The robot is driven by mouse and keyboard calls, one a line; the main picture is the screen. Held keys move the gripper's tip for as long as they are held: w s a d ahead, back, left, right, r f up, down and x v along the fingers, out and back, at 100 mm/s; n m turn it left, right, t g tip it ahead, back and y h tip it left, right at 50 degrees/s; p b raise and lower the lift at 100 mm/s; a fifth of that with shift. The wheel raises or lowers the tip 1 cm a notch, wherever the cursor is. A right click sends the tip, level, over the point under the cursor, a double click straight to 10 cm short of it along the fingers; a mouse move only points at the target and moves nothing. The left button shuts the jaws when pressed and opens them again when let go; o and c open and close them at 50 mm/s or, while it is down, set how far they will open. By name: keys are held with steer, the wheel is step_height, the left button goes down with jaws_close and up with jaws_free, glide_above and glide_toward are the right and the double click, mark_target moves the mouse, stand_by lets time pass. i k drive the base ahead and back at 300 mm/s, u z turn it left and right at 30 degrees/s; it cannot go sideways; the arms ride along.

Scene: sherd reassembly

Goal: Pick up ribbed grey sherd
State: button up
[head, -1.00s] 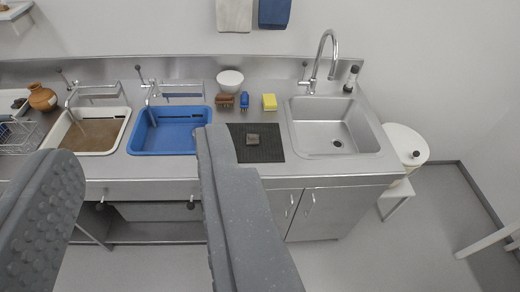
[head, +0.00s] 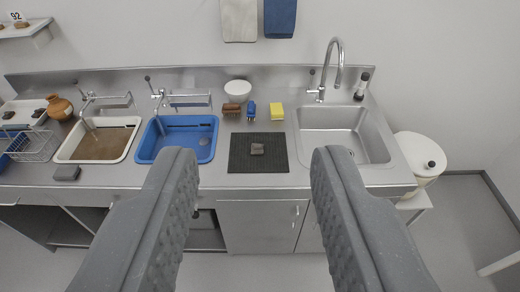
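A small grey-brown sherd (head: 257,149) lies on the dark ribbed mat (head: 240,165), between the blue basin and the steel sink. It is too small here to tell whether its surface is ribbed. My gripper (head: 253,160) is open and empty, with its two grey padded fingers wide apart in the foreground. The mat and sherd show in the gap between the fingers, farther off on the counter. Other small dark sherds (head: 39,113) sit on a white tray at the far left.
A blue basin (head: 146,150), a basin of brown water (head: 62,152) and a wire rack (head: 42,150) stand left, with a grey block (head: 67,173) in front. Brushes (head: 251,111), a yellow sponge (head: 277,113) and a white bowl (head: 238,90) line the back. A steel sink (head: 376,150) is right.

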mark_target(256, 148)
steer(key=i, duration=1)
steer(key=z, duration=0.15)
steer(key=k, duration=1.1)
steer(key=z, duration=1.05)
steer(key=i, duration=1.55)
steer(key=u, duration=0.8)
